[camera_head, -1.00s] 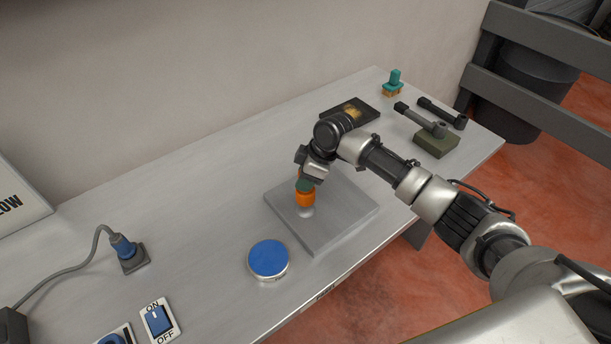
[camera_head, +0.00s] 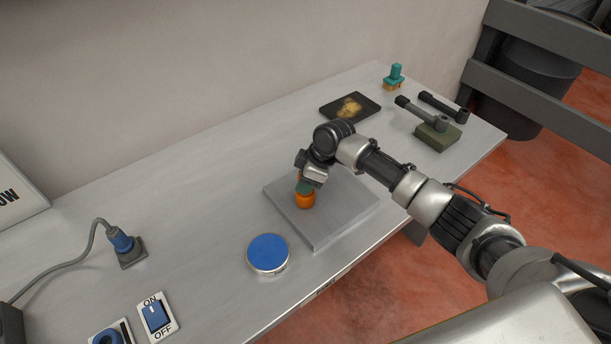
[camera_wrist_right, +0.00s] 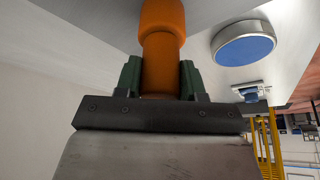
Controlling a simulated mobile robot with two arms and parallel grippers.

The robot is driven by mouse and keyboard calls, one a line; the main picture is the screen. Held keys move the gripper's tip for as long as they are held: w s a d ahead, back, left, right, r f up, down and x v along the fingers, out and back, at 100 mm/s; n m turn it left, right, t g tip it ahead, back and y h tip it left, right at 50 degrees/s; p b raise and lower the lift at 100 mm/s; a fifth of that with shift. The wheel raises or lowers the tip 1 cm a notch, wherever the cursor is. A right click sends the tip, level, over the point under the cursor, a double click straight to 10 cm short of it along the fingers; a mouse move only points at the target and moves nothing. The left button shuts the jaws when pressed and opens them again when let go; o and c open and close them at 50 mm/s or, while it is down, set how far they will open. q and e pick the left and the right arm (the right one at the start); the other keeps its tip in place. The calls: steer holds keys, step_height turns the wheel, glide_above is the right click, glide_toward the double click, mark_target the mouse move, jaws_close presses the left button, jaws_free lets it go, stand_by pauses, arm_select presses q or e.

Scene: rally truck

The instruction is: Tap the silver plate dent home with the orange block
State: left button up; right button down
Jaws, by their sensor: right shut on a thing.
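The silver plate (camera_head: 345,208) lies flat on the metal bench near its front edge. My right gripper (camera_head: 305,187) is over the left part of the plate, pointing down. It is shut on the orange block (camera_head: 305,200). In the right wrist view the orange block (camera_wrist_right: 161,55) is rounded, with a wide end and a narrower neck between the green fingers of the gripper (camera_wrist_right: 160,80). The block's lower end is at the plate's surface and seems to touch it. The dent is hidden behind the block. My left gripper is out of view.
A blue-topped round tin (camera_head: 268,253) stands just left of the plate. A dark tray (camera_head: 350,107), a teal-handled brush (camera_head: 395,76) and an olive block (camera_head: 438,137) with dark handles are at the back right. A switch (camera_head: 157,316) and plug (camera_head: 123,243) are at left.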

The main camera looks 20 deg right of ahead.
steer(key=shift+r+p, duration=1.1)
steer(key=shift+r, duration=0.55)
step_height(320, 180, up, 3)
steer(key=shift+f+p, duration=0.2)
steer(key=shift+p, duration=1.05)
steer(key=shift+f, duration=0.1)
step_height(320, 180, down, 6)
steer(key=b, duration=0.4)
steer(key=shift+b, duration=0.3)
step_height(320, 180, up, 3)
steer(key=p, duration=0.3)
steer(key=shift+r+p, duration=0.2)
steer(key=shift+p, duration=0.15)
steer(key=shift+f, duration=0.1)
